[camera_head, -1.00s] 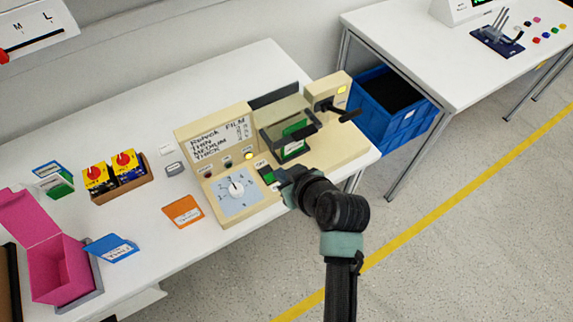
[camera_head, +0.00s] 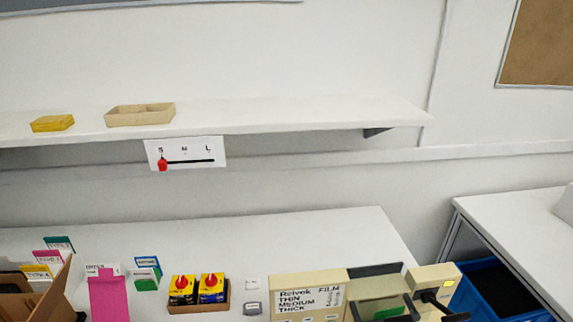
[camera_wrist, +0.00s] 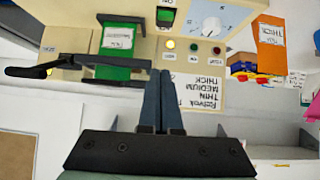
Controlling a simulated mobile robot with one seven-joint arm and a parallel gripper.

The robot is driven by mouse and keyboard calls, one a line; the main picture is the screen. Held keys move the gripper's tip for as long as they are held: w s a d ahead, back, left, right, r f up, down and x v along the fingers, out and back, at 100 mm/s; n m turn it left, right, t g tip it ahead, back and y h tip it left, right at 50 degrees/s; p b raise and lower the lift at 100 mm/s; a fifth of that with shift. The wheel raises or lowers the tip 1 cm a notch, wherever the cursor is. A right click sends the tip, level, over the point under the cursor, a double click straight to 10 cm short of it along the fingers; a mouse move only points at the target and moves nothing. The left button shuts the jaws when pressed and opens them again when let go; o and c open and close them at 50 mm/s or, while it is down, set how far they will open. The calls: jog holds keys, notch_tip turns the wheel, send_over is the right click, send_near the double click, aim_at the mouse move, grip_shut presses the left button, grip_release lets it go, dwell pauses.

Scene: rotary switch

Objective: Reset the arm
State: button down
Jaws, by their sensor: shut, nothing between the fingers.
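My gripper (camera_wrist: 160,100) shows in the wrist view with its two dark fingers together and nothing between them. It is in front of the beige machine (camera_wrist: 235,95), which appears upside down there. The machine's dial (camera_wrist: 210,25) is white and blue with a pale knob. A yellow light (camera_wrist: 168,44) on the panel looks lit. A green labelled piece (camera_wrist: 118,42) sits in the machine's opening, near a black lever (camera_wrist: 35,70). In the head view, only the machine's top and film sign (camera_head: 308,297) show at the bottom edge; my arm is out of that view.
A wall shelf (camera_head: 270,115) holds a tan tray (camera_head: 140,115) and a yellow block (camera_head: 52,123). A slider sign (camera_head: 185,153) hangs below it. A blue bin (camera_head: 500,285) is at right.

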jog(key=w+a+r+t+h, duration=0.1)
jog(key=w+a+r+t, duration=0.15)
jog(key=r, duration=0.65)
jog(key=w+a+r+t, duration=0.2)
jog(key=w+r+t, duration=0.1)
jog(key=r, duration=0.7)
jog(key=w+a+r+t+h, duration=0.1)
jog(key=w+a+r+t, duration=0.15)
jog(key=r, duration=0.65)
jog(key=s+a+r+t, duration=0.3)
jog(key=s+r, duration=0.1)
jog(key=r, duration=0.5)
jog(key=s+a+r+t+y, duration=0.1)
jog(key=s+a+r+t, duration=0.2)
jog(key=r, duration=0.7)
jog(key=s+a+r+t, duration=0.3)
jog(key=s+r, duration=0.3)
jog(key=r, duration=0.4)
jog(key=shift+a+y, duration=0.4)
jog(key=shift+a, duration=0.25)
jog(key=shift+f, duration=0.15)
